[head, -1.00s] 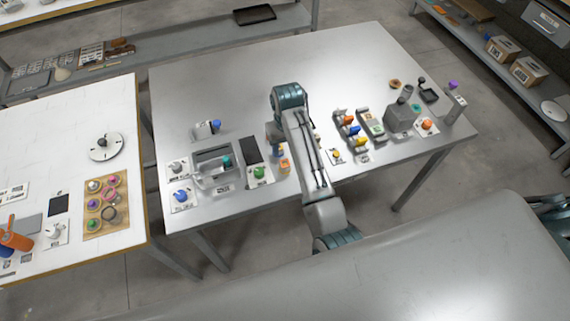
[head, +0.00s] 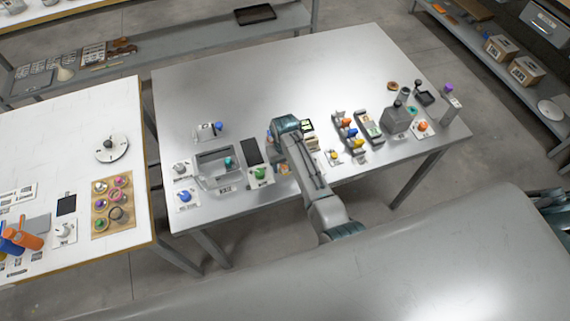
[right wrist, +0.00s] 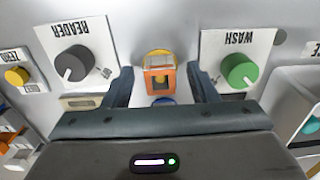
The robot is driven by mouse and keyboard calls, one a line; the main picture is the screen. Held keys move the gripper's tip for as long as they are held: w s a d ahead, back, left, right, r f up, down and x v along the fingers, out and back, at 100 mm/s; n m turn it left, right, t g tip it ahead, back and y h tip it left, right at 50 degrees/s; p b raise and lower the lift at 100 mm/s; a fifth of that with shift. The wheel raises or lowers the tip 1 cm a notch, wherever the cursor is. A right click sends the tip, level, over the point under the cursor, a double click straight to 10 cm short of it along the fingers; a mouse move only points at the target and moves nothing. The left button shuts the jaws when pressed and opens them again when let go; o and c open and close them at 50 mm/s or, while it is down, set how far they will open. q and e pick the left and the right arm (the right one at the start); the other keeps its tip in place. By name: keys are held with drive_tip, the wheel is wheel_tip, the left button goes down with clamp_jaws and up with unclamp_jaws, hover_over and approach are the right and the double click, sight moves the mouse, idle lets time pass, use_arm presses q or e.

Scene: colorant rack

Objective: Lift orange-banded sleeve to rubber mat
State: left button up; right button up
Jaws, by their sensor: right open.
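The orange-banded sleeve (right wrist: 160,80) is a small square-looking piece with an orange frame and a greyish middle. In the right wrist view it sits between the two fingers of my right gripper (right wrist: 161,88), which is open, with a gap on each side. A small orange piece at the arm's left edge in the head view (head: 284,168) appears to be the same sleeve. My right gripper is mostly hidden under its wrist there. A dark flat mat (head: 251,151), likely the rubber mat, lies left of the arm. My left gripper is not in view.
The green WASH knob (right wrist: 239,70) and the black READER knob (right wrist: 74,64) flank the gripper. A grey bin (head: 204,163) stands left of the mat. Several coloured knobs and a grey block (head: 397,120) stand to the right. The table's far half is clear.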

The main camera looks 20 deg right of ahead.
drive_tip(key=shift+f, duration=0.2)
drive_tip(key=c, duration=1)
drive_tip(key=shift+r, duration=0.1)
drive_tip(key=shift+c, duration=0.2)
